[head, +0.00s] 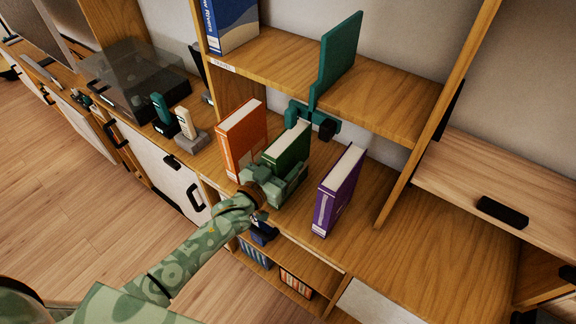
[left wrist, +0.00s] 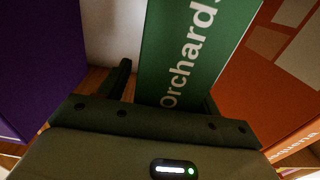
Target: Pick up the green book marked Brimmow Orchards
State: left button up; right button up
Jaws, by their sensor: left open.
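The green book (head: 289,146) stands upright on the wooden shelf between an orange book (head: 242,135) and a purple book (head: 338,190). In the left wrist view its green spine (left wrist: 190,55) shows the word "Orchards"; the rest of the title is out of view. My left gripper (head: 284,181) is open at the front of the green book, covering its lower part in the head view. In the left wrist view one finger is left of the spine with a gap; the other is mostly hidden at its right. My right gripper is not in view.
A blue book (head: 232,22) is on the upper shelf. The orange book is close on one side; a wider gap separates the purple book. Handsets (head: 185,122) stand on the left cabinet.

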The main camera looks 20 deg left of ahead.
pick_arm(q)
jog(key=c, duration=1.2)
jog(key=shift+r, duration=0.1)
grip_shut()
